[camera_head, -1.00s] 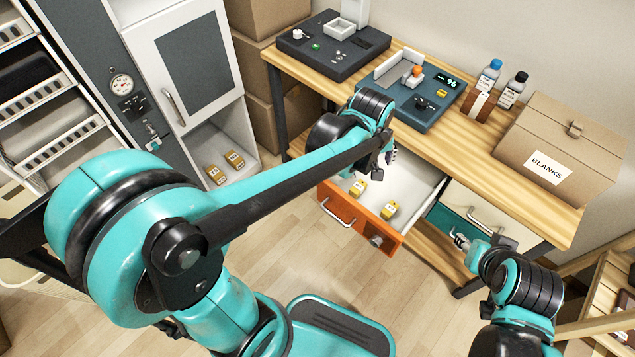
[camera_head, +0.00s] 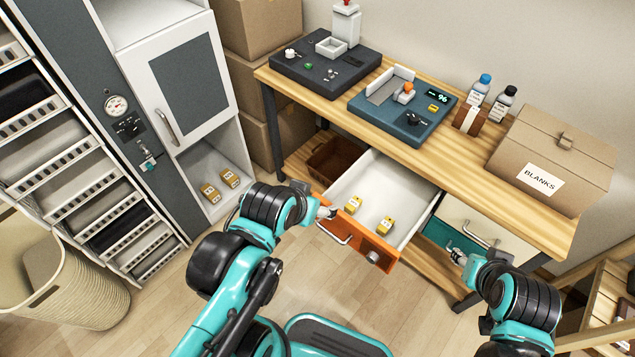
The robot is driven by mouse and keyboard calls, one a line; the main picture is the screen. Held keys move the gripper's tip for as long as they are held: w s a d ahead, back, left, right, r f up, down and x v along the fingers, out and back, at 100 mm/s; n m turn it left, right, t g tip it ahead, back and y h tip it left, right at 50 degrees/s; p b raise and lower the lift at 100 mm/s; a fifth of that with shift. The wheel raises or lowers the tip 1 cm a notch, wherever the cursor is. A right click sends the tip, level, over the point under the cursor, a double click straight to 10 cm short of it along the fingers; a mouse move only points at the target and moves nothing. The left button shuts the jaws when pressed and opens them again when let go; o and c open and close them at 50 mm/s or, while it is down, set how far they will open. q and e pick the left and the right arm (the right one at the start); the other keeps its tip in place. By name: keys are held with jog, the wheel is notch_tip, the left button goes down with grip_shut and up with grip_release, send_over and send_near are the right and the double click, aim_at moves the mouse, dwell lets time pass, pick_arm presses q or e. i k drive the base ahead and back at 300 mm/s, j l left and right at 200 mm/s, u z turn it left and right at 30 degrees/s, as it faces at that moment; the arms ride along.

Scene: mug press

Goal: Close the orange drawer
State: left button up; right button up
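The orange drawer (camera_head: 358,236) is pulled out from under the wooden workbench. Its white inside shows, with two yellow boxes (camera_head: 385,225) in it.
The workbench (camera_head: 440,158) carries a dark device (camera_head: 325,62), a teal device (camera_head: 400,110), two bottles and a BLANKS carton (camera_head: 552,165). A white cabinet (camera_head: 180,85) stands at the left. A brown bin (camera_head: 333,160) is under the bench. Floor before the drawer is clear.

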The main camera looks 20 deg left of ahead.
aim_at(386, 187)
jog(key=k+l, duration=0.75)
jog(key=k, duration=0.25)
jog(key=l+u, duration=0.05)
